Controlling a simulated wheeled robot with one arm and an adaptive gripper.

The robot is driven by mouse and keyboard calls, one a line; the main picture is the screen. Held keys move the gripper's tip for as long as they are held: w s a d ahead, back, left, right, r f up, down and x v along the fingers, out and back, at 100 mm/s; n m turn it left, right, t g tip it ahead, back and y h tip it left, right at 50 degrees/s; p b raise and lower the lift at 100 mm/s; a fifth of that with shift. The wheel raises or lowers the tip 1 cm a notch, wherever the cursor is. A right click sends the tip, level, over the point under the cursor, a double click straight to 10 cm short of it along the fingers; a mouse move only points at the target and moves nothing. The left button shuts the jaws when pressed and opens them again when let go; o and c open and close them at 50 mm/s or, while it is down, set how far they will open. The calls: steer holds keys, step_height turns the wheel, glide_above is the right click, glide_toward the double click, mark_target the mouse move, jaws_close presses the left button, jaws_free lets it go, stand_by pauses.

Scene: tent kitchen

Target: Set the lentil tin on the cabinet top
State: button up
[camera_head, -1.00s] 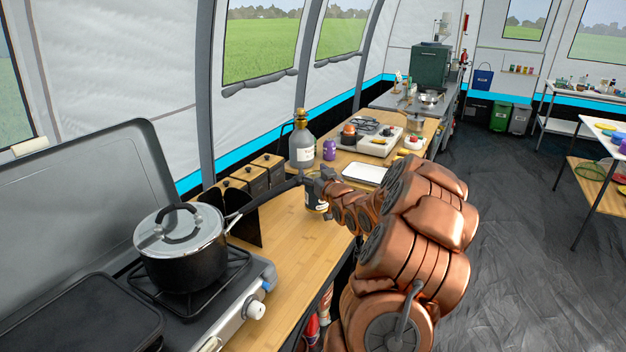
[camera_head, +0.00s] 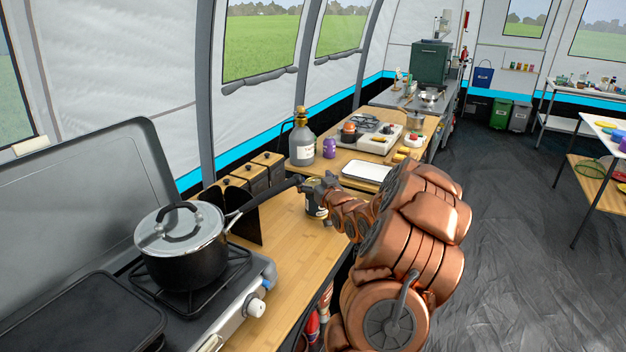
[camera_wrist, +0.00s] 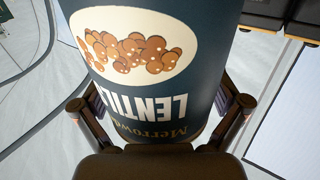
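The lentil tin (camera_wrist: 145,60) is dark blue with a cream oval picture of lentils, and it fills the middle of the wrist view with its label upside down. In the head view the tin (camera_head: 316,207) shows small, over the near wooden worktop (camera_head: 282,242). My gripper (camera_head: 320,186) is at the tin, and in the wrist view its two fingers (camera_wrist: 160,112) are on either side of it, closed on it. My gripper and arm partly hide the tin in the head view. I cannot tell whether its base touches the worktop.
A lidded pot (camera_head: 183,245) stands on the stove at left, its handle reaching toward my gripper. A bottle (camera_head: 302,145), purple jar (camera_head: 329,148) and white tray (camera_head: 366,171) stand beyond. The near worktop's front part is clear.

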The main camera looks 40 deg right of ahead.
steer(key=shift+r, duration=0.2)
steer(key=b+v, duration=0.2)
steer(key=v, duration=1)
stand_by(0.7)
